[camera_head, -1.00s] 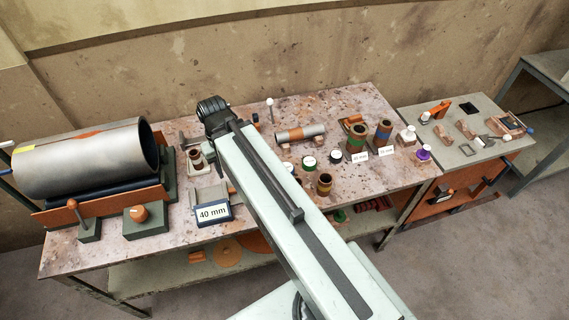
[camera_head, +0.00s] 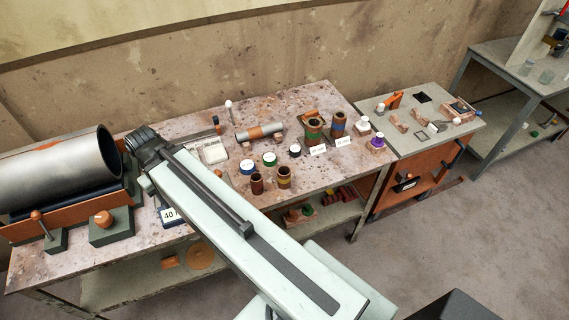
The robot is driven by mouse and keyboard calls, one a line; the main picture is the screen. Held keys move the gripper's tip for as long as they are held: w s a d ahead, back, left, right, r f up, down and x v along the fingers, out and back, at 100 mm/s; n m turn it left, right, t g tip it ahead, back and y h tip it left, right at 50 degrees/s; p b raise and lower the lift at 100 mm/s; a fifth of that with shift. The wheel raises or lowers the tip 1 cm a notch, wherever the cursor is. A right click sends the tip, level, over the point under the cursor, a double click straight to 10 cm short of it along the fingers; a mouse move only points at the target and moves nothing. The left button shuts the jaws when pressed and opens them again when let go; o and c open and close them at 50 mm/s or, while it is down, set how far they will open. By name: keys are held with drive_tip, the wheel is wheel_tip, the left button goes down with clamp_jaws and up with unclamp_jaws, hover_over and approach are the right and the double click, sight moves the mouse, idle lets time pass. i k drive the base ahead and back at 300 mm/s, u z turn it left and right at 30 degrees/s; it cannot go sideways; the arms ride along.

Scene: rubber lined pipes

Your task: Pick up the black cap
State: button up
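The black cap (camera_head: 295,150) is a small dark round piece with a white top. It stands on the speckled workbench (camera_head: 180,128), right of a green cap (camera_head: 269,159) and a blue cap (camera_head: 247,166), both also white on top. Nothing touches the black cap. My arm (camera_head: 230,225) reaches from the lower right to the upper left, and its dark far joint is near the large pipe, well left of the caps. My gripper cannot be made out; the far end of the arm is hidden behind its own link.
Two brown tubes (camera_head: 284,177) stand in front of the caps. Taller banded tubes (camera_head: 314,130) with label cards are to the right. A grey pipe (camera_head: 260,131) lies behind. The large pipe (camera_head: 60,165) fills the left end. A grey side table (camera_head: 425,115) adjoins on the right.

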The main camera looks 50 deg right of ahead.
sight(294, 151)
drive_tip(key=k, duration=0.95)
drive_tip(key=z, duration=0.9)
drive_tip(key=i, duration=1)
drive_tip(key=z, duration=0.45)
drive_tip(key=k, duration=0.45)
drive_tip(key=u, duration=1.05)
